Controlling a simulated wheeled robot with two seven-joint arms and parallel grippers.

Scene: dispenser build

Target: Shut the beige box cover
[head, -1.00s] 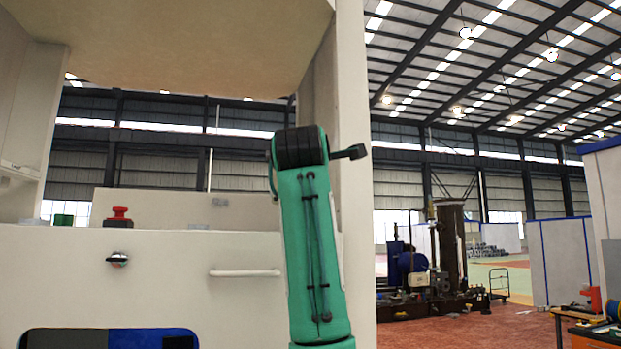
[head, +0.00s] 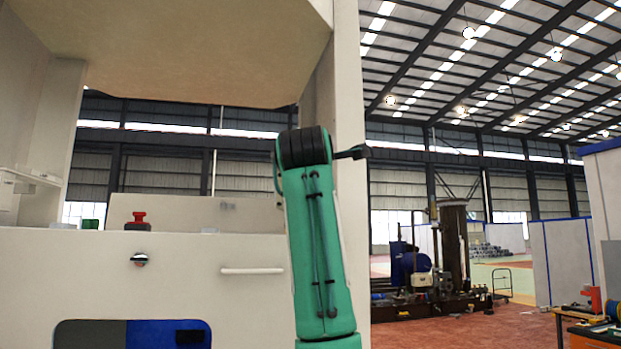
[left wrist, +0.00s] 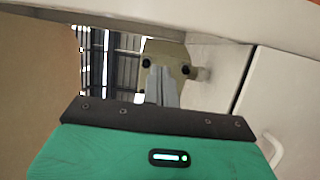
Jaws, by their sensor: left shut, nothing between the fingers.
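A large beige box (head: 190,270) fills the left of the head view. A broad beige panel, seen from below, hangs raised above its opening and looks like the cover (head: 200,50). A green arm of mine stands upright in front of the box's right side, and no gripper fingers show clearly there. In the left wrist view my left gripper (left wrist: 163,85) has its silver fingers together, with nothing between them. A pale beige surface (left wrist: 130,18) crosses the top of that view, above the fingers. Whether the fingers touch it I cannot tell. My right gripper is out of view.
A beige upright post (head: 347,200) stands just behind my arm. Dark machinery (head: 440,265) stands farther back on open floor at right.

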